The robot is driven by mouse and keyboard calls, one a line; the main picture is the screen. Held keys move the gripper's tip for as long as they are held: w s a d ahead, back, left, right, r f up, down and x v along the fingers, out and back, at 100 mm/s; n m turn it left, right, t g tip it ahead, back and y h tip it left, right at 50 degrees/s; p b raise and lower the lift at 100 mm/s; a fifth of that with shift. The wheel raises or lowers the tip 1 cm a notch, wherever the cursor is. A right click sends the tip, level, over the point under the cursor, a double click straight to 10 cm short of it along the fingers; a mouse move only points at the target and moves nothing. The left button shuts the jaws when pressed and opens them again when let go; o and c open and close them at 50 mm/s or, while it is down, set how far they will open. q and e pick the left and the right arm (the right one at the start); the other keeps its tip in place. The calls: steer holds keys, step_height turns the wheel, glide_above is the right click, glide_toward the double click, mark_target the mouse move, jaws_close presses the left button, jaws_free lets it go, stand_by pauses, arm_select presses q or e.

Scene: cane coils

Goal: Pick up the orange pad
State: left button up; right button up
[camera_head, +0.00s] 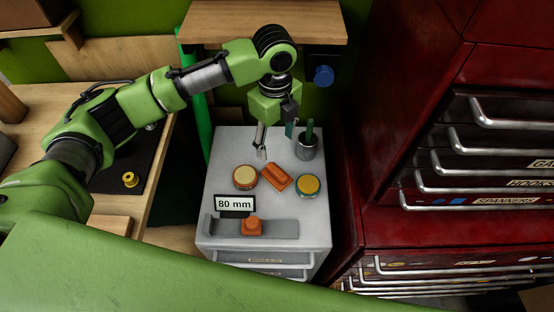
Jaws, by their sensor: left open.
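An orange pad (276,178) lies tilted in the picture on the grey cabinet top (226,154), between two round tins. A smaller orange block with a knob (252,226) sits on a grey holder in front. My left gripper (267,148) points down above the back of the cabinet top, behind the pad and apart from it. It is open and nothing shows between its fingers. My right gripper is not in view.
A tin with a cream top (245,177) and one with a yellow top and teal rim (308,184) flank the pad closely. A dark cup (306,148) with green-handled tools stands back right. An "80 mm" sign (234,203) stands in front. A red drawer cabinet (400,232) rises at right.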

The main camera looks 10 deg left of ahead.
arm_select(q)
steer(key=f, duration=0.1)
glide_above(277, 170)
steer(key=f, duration=0.6)
steer(key=shift+w+a+f, duration=0.1)
steer(key=shift+w+a, duration=0.05)
steer(key=shift+a, duration=0.1)
steer(key=shift+f, duration=0.5)
steer(key=f, duration=0.2)
steer(key=f+p, duration=0.1)
steer(key=f, duration=0.1)
steer(key=shift+s+d+f, duration=0.15)
steer(key=shift+s+d, duration=0.05)
steer(key=shift+f, duration=0.3)
steer(key=shift+c, duration=0.9)
steer(key=c, duration=1.2)
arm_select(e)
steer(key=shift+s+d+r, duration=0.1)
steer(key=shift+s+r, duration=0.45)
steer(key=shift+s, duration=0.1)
arm_select(q)
steer(key=shift+o, duration=0.2)
steer(key=shift+r, duration=0.1)
